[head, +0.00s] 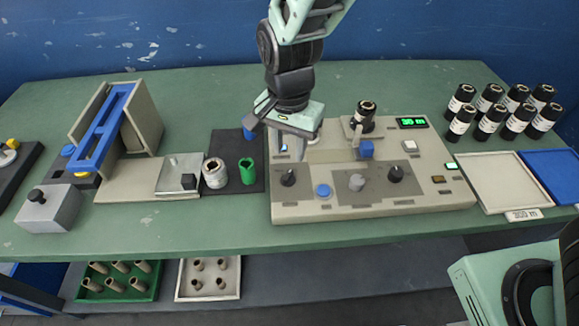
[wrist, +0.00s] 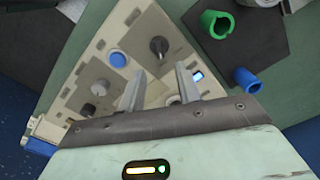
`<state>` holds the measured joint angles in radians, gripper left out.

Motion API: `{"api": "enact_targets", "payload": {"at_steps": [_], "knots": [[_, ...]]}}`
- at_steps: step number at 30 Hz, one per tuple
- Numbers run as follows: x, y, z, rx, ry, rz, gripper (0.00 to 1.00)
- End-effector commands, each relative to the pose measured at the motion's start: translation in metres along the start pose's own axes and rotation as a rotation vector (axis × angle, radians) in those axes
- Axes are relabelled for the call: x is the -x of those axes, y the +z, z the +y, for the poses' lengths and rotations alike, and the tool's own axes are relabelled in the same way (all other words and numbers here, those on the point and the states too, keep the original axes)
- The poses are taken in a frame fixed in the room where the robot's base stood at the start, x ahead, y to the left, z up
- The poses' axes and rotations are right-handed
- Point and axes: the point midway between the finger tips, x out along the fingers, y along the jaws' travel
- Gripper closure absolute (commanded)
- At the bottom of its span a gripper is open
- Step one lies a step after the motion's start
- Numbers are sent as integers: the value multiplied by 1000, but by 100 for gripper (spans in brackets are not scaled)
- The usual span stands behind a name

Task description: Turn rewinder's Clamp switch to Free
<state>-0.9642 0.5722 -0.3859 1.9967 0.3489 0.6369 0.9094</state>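The rewinder (head: 430,195) is the beige panel machine in the middle of the bench. Its front row holds a black knob (head: 288,178) at left, a blue button (head: 323,190), a grey knob (head: 357,182) and another black knob (head: 396,173). Labels are too small to read, so I cannot tell which knob is Clamp or its setting. My gripper (head: 284,148) is above the rewinder's left end. In the wrist view, my gripper (wrist: 160,72) has its two fingers apart with nothing between them. The left black knob (wrist: 158,46) lies just beyond the fingertips, apart from them.
A dark mat (head: 236,150) with a green core (head: 247,172) and a pale roll (head: 215,174) lies left of the rewinder. A blue block (head: 366,149) and an upright black roll (head: 365,115) stand on the rewinder. Several black rolls and a cream tray (head: 503,178) are at right.

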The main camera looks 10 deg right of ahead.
Motion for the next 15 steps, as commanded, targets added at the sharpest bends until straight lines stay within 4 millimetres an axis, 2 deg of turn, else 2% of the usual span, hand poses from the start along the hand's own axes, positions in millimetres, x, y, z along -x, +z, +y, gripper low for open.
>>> {"api": "enact_targets", "payload": {"at_steps": [1, 6, 10, 15], "knots": [[-13, 0, 1, -1, 4, -1, 66], [-43, 0, 1, -1, 3, -1, 66], [-59, 0, 0, 0, 2, -1, 66], [-68, 0, 0, 0, 0, 0, 66]]}}
